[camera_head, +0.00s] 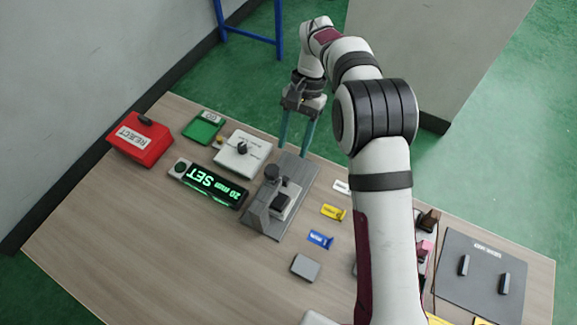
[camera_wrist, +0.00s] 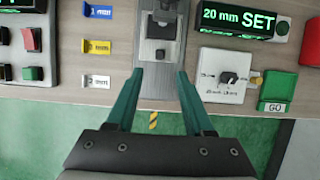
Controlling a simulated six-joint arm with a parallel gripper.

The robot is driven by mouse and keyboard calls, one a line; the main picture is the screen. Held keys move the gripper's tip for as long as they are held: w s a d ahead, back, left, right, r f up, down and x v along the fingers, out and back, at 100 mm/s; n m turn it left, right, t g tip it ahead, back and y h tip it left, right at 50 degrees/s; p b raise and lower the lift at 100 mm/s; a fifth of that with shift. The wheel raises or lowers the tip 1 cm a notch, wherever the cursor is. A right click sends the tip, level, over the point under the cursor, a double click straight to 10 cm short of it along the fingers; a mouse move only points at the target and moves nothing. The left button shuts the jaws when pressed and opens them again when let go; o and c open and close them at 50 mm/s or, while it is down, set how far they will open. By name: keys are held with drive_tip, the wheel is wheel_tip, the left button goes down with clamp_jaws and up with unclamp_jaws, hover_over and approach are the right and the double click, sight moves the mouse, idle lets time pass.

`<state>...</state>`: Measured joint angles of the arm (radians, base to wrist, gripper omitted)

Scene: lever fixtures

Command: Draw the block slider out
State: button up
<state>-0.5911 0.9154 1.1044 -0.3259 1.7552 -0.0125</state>
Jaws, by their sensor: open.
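In the wrist view the fixture plate (camera_wrist: 157,84) runs up from between my fingertips, with the block (camera_wrist: 162,27) near the top edge of the picture. My gripper (camera_head: 294,148) is open and empty, its green fingers pointing down at the far end of the plate. In the wrist view my gripper (camera_wrist: 159,72) has its fingertips on either side of the plate, apart from the block. Height above the plate is hard to tell.
A white dial box (camera_head: 242,154), a green "20 mm SET" display (camera_head: 212,185), a green GO box (camera_head: 203,128) and a red REJECT box (camera_head: 140,138) stand left. Blue (camera_head: 320,239), yellow (camera_head: 333,212) and white tags lie right of the fixture. A grey square (camera_head: 305,267) lies in front.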

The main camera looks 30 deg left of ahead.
sight(286, 177)
drive_tip(key=x, duration=0.9)
drive_tip(key=shift+s+f, duration=0.1)
drive_tip(key=shift+f, duration=0.3)
clamp_jaws()
drive_tip(key=shift+r, duration=0.1)
idle(0.6)
